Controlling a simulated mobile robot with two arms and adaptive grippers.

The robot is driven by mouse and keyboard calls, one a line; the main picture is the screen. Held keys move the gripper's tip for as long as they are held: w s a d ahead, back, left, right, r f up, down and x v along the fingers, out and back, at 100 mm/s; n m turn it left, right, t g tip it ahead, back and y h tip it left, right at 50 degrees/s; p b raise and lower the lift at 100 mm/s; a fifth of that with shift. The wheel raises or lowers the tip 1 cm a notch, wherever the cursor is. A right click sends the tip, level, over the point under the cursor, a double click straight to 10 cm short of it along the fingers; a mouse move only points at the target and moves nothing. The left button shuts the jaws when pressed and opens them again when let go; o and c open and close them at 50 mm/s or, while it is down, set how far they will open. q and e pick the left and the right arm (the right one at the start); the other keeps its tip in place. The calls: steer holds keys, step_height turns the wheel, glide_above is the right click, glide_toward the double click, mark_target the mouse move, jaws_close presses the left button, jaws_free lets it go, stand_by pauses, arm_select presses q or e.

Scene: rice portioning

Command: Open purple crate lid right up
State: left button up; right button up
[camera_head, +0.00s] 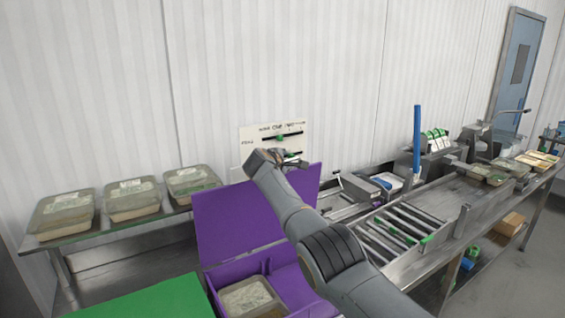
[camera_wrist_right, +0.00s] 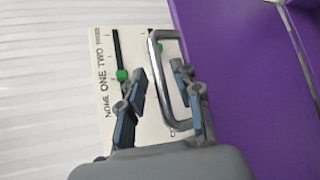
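The purple crate (camera_head: 237,270) is at the bottom middle of the head view, and its purple lid (camera_head: 232,218) stands raised, nearly upright, behind the opening. The lid also fills the right side of the right wrist view (camera_wrist_right: 235,80). My right arm crosses in front of the lid, with the right gripper (camera_head: 278,157) at its top edge. In the wrist view the right gripper (camera_wrist_right: 161,75) is open, its fingers on either side of one bar of a metal handle (camera_wrist_right: 154,60) beside the lid. Visible gaps remain around that bar. My left gripper is not in view.
A tray of rice (camera_head: 248,297) is inside the crate. A green panel (camera_head: 150,302) lies to the left. Several lidded trays stand on a metal shelf (camera_head: 130,232). A labelled white board (camera_head: 255,138) is on the wall behind. A roller conveyor (camera_head: 400,228) is to the right.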

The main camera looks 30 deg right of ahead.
steer(key=shift+s+a+r, duration=0.15)
steer(key=shift+s+a, duration=0.15)
steer(key=shift+a, duration=0.05)
steer(key=v, duration=1.1)
